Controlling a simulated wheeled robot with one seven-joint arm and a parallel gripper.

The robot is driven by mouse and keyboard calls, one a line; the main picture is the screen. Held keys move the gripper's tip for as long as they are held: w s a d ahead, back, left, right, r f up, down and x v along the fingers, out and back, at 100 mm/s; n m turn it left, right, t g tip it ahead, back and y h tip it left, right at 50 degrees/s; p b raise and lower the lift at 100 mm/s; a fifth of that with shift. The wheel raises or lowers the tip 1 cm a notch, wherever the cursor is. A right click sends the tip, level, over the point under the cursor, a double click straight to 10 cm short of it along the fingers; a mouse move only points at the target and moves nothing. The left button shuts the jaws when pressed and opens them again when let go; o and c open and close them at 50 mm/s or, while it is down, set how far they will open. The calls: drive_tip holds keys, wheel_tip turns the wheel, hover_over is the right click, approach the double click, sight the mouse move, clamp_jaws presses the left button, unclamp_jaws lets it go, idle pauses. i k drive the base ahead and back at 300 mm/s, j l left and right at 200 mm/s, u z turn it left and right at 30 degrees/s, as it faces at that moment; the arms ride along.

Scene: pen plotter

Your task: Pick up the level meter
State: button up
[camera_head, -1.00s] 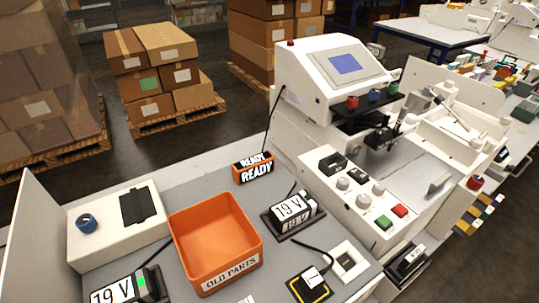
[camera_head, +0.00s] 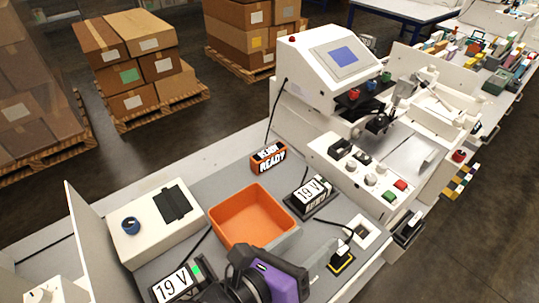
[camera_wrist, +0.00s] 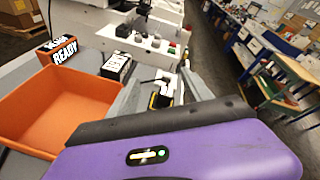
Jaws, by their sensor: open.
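No object is labelled as the level meter. A small black and yellow unit (camera_head: 343,260) lies at the front right of the grey bench top, with a cable to it. A black box marked 19 V (camera_head: 311,196) stands behind it, and another 19 V box (camera_head: 177,286) is at the front left. My gripper (camera_head: 330,258) is open and empty above the bench, right of the orange bin. In the wrist view the black and yellow unit (camera_wrist: 160,98) shows between the grey fingers, partly hidden by my purple gripper body.
The orange bin (camera_head: 294,240) stands close beside my gripper. A READY sign (camera_head: 269,160) is behind it. A white box with a blue knob (camera_head: 155,240) is at left. The white plotter machine (camera_head: 325,75) with its button panel is behind right.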

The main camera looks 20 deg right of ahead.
sight(262, 161)
drive_tip(key=i, duration=1)
